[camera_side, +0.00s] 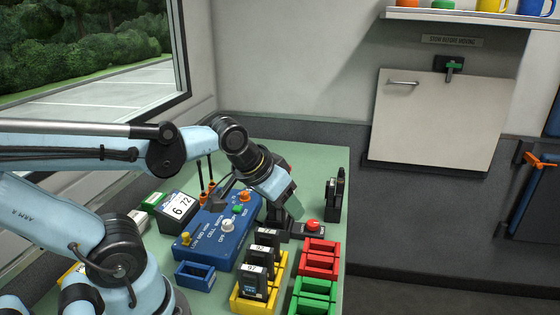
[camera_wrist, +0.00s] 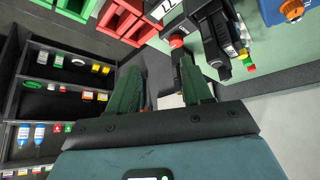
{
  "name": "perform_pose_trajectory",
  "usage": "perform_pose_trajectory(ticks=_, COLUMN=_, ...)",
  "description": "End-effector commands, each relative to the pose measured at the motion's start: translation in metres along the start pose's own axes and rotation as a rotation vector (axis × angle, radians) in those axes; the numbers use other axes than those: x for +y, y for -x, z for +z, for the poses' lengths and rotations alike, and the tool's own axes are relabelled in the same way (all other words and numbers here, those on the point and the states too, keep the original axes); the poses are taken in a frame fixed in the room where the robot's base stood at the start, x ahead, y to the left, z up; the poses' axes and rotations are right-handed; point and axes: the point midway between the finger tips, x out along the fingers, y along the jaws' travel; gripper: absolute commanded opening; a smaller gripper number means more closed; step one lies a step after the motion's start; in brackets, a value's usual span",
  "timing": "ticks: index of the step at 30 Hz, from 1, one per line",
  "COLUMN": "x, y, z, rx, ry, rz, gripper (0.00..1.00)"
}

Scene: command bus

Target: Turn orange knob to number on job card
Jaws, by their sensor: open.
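A blue control box (camera_side: 215,240) stands on the green bench. An orange knob (camera_side: 243,196) sits at its far right end, beside a green knob (camera_side: 237,209). In the wrist view an orange round part (camera_wrist: 292,9) on blue shows at the top right corner; it looks like the orange knob. My gripper (camera_side: 293,208) is to the right of the box, apart from the orange knob. In the wrist view my gripper (camera_wrist: 162,82) has its two green fingers apart with nothing held. A display unit (camera_side: 180,206) reads about "6 72". I cannot tell which item is the job card.
Black numbered modules (camera_side: 267,240) stand in front of the gripper. Red trays (camera_side: 319,258), green trays (camera_side: 314,294) and a red button (camera_side: 313,226) are to the right. Two orange plugs with upright black leads (camera_side: 203,197) stand behind the box. A small blue tray (camera_side: 194,275) is in front.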

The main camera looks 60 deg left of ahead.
Motion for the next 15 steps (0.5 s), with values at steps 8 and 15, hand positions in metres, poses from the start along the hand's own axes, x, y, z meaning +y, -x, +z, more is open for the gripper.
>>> perform_pose_trajectory(ticks=8, x=-0.08, y=0.0, z=-0.035, rx=-0.137, ry=0.642, rz=-0.316, gripper=0.49)
perform_pose_trajectory(ticks=15, x=-0.136, y=0.001, z=-0.046, rx=-0.143, ry=1.077, rz=-0.572, gripper=0.49)
